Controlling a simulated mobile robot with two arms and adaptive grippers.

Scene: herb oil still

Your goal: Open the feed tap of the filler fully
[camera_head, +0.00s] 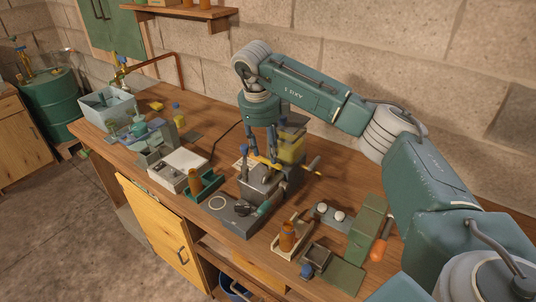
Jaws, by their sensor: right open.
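The filler (262,188) is a grey machine near the middle of the bench, with a yellowish tank (291,146) behind it. A thin yellow bar (303,169), which looks like the feed tap's lever, runs across its top, roughly level. My right gripper (261,156) points straight down over the filler. Its fingers are open, one to each side, close to the yellow bar. I cannot tell whether they touch it. The gripper and arm hide part of the tap and the tank. My left gripper is not in view.
A brown bottle (195,182) stands in a green holder left of the filler, and another (288,237) stands in front right. A white-topped box (178,168) and a grey sink (108,104) lie farther left. An orange-handled tool (379,249) is at right. The wall is close behind.

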